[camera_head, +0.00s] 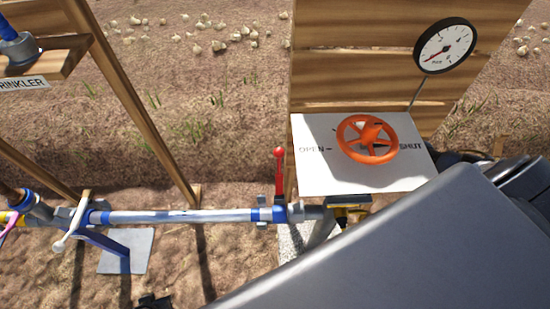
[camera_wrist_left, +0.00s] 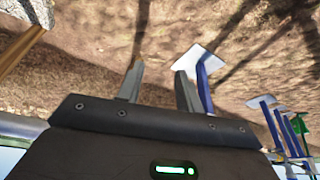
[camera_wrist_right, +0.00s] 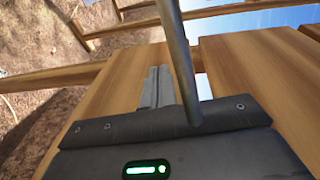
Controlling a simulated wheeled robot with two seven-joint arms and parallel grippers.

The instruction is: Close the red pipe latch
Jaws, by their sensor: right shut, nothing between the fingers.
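The red pipe latch (camera_head: 279,172) is a red lever with a round knob, standing upright on a blue fitting (camera_head: 268,214) of the horizontal metal pipe (camera_head: 180,216). My left gripper (camera_wrist_left: 158,72) is open and empty above dirt in the left wrist view, with blue pipe supports (camera_wrist_left: 204,88) beyond its fingers. My right gripper (camera_wrist_right: 157,82) is shut and empty in front of wooden boards in the right wrist view. A grey rod (camera_wrist_right: 178,60) passes close beside its fingers. Neither gripper's fingers show clearly in the head view, and neither wrist view shows the latch.
An orange handwheel (camera_head: 367,138) sits on a white OPEN/SHUT panel (camera_head: 316,178), right of the latch. A pressure gauge (camera_head: 445,46) is on the wooden boards above. My grey arm covers the lower right. A white-handled valve (camera_head: 74,224) stands farther left along the pipe.

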